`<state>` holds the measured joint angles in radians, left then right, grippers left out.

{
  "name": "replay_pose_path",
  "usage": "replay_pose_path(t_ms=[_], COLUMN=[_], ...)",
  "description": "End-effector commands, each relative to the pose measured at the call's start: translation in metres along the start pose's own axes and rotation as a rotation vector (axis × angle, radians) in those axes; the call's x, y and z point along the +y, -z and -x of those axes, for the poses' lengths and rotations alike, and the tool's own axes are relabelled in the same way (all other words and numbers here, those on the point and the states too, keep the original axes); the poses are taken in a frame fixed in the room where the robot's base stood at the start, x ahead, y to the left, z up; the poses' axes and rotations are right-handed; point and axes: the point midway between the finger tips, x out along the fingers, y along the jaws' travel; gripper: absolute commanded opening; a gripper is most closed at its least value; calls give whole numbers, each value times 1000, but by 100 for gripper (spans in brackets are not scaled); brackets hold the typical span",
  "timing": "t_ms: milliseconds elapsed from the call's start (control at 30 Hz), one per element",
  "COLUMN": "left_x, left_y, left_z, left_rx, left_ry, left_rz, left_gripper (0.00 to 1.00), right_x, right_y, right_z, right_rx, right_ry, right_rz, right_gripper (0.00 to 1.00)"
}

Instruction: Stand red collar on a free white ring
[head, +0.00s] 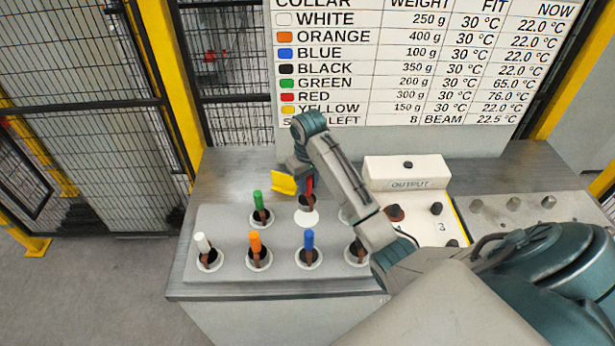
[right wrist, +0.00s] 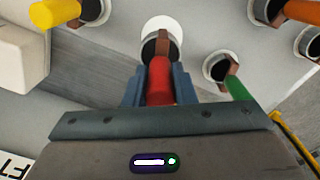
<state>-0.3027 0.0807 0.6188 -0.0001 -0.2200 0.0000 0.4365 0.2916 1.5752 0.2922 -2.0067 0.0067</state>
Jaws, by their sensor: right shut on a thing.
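The red collar (head: 310,186) is a red grip with a brown lower end. My right gripper (head: 305,178) is shut on it, above the back row of the grey block. In the right wrist view the red collar (right wrist: 160,82) lies between the two fingers (right wrist: 160,88). Its brown end overlaps a white ring (right wrist: 160,24) with a dark hole. The same white ring (head: 308,218) shows just below the collar in the head view. I cannot tell whether the collar touches it. My left gripper is not in view.
Other rings hold the green (head: 258,200), white (head: 203,242), orange (head: 255,243) and blue (head: 309,240) collars. My right arm partly hides the block's right side. A white OUTPUT box (head: 408,172) stands to the right. A chart (head: 400,65) and wire fence stand behind.

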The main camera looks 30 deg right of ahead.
Motion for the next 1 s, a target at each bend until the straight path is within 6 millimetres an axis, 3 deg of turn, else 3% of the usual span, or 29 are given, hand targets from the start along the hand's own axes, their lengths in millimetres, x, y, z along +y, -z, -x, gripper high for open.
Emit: replay_pose_path(t_ms=[533, 1000], left_x=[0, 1], left_y=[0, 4], left_z=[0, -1], left_rx=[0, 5], left_ry=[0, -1], left_rz=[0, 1], left_gripper=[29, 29], right_x=[0, -1], right_y=[-1, -1], right_z=[-3, -38], right_rx=[2, 1], right_ry=[0, 0], right_rz=[1, 2], right_gripper=[0, 0])
